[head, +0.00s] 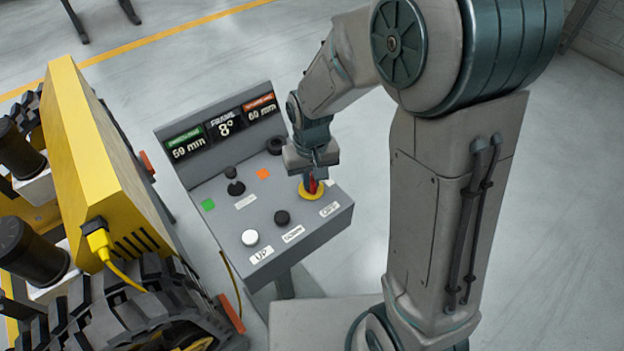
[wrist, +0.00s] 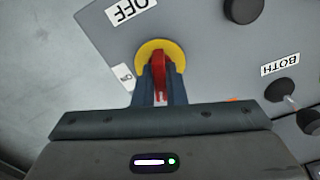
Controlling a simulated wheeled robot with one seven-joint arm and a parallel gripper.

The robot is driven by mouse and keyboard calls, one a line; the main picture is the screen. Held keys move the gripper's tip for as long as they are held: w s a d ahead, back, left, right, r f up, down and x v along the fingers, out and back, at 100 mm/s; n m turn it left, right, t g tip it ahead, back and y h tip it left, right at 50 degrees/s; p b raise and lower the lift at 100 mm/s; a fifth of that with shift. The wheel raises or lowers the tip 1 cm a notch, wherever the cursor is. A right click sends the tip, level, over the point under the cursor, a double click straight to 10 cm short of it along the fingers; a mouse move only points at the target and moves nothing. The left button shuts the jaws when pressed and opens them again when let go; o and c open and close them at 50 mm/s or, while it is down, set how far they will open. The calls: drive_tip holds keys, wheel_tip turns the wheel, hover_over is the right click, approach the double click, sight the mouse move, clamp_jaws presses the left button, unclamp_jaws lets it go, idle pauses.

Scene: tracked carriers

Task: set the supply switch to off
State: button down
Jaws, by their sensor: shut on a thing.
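The supply switch (wrist: 160,72) is a red handle on a yellow round base (head: 312,191) at the right of the grey control panel (head: 226,225). My gripper (head: 312,180) reaches down onto it from above. In the wrist view its two fingers (wrist: 157,90) are shut on the red handle, one on each side. The handle lies in line with the fingers. An OFF label (wrist: 131,10) is beside the yellow base, and another small label (wrist: 122,77) is partly seen at its left. The handle's pointing end is hard to tell.
The panel carries a white UP button (head: 250,238), a black DOWN button (head: 282,217), a joystick (head: 235,187) and a display strip (head: 222,124). A yellow tracked carrier (head: 105,165) with a plugged cable stands close at the left. Open floor lies behind the panel.

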sight(311, 177)
drive_tip(key=shift+w+r+n+b, duration=0.15)
drive_tip(key=shift+n+b, duration=0.15)
drive_tip(key=shift+n, duration=1.6)
drive_tip(key=c, duration=1.5)
unclamp_jaws()
wheel_tip(311, 177, up, 14)
drive_tip(key=shift+f, duration=0.15)
